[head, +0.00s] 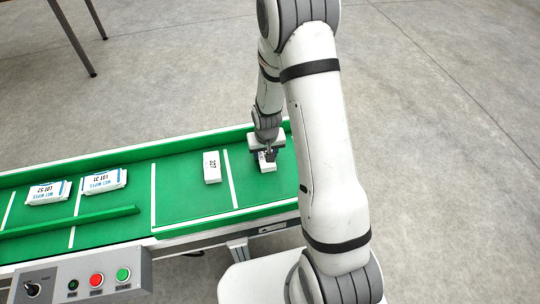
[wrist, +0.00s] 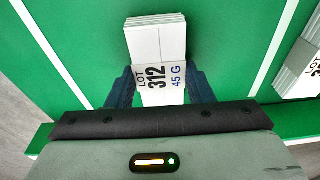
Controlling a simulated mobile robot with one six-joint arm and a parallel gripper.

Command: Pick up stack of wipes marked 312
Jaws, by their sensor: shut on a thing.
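The stack of wipes marked 312 (wrist: 158,45) is a white block of layered sheets with a printed band reading LOT 312, 45 G. In the wrist view it lies between the two blue fingers of my gripper (wrist: 160,88), which is shut on it. In the head view the stack (head: 267,166) shows as a small white block at the right end of the green conveyor, under my gripper (head: 265,154). My gripper partly hides it there. I cannot tell whether it is lifted off the belt.
A white stack marked 327 (head: 212,167) stands to the left on the green conveyor (head: 180,190). Packs of wet wipes, LOT 31 (head: 103,181) and LOT 52 (head: 48,192), lie further left. A green divider rail (head: 70,222) and raised edges bound the belt. A control box (head: 85,280) stands in front.

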